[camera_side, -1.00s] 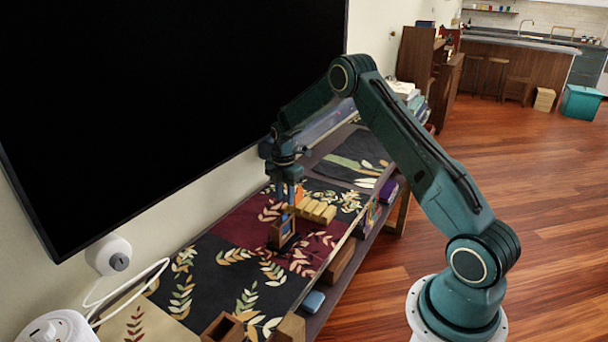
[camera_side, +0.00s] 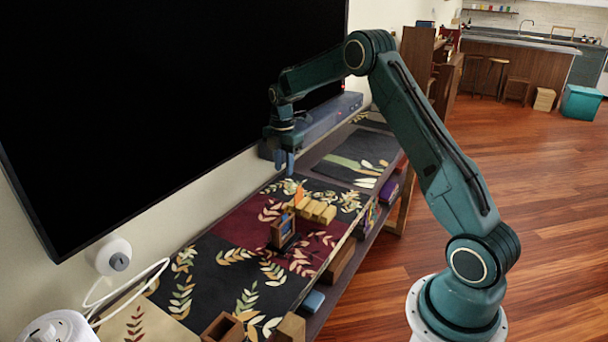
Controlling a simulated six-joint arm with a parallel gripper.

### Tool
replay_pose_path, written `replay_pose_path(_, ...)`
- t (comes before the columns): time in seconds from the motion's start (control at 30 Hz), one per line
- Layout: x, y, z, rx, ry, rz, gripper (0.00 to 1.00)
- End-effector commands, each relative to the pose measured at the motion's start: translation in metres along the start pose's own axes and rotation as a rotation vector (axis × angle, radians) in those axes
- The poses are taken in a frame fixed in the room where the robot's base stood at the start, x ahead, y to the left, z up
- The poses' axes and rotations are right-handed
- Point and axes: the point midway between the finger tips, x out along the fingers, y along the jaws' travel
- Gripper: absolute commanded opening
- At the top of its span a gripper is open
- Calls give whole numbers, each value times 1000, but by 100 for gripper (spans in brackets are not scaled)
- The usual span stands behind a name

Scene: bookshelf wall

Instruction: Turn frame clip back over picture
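A small brown picture frame (camera_side: 283,231) stands upright on the patterned cloth of the long shelf, with a dark bluish picture in it. Its clip is too small to make out. My gripper (camera_side: 286,172) points down in the air above and behind the frame, clear of it. Its fingers look narrow and close together, and I cannot tell whether a gap lies between them. Nothing shows held in it.
Several tan blocks (camera_side: 317,210) and a small orange piece (camera_side: 298,194) lie beside the frame. A large black screen (camera_side: 170,90) hangs along the wall at left. A long blue-grey box (camera_side: 325,122) sits behind my gripper. The patterned cloth (camera_side: 235,262) nearer the camera is mostly clear.

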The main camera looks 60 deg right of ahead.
Motion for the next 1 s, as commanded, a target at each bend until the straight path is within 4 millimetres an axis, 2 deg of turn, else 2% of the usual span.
replay_pose_path(0.07,0,0,0,0,0,0,31)
replay_pose_path(0.1,0,0,0,0,0,0,37)
replay_pose_path(0.27,0,0,0,27,0,0,37)
replay_pose_path(0.47,0,0,-1,163,0,0,37)
replay_pose_path(1.0,0,0,-3,906,0,0,37)
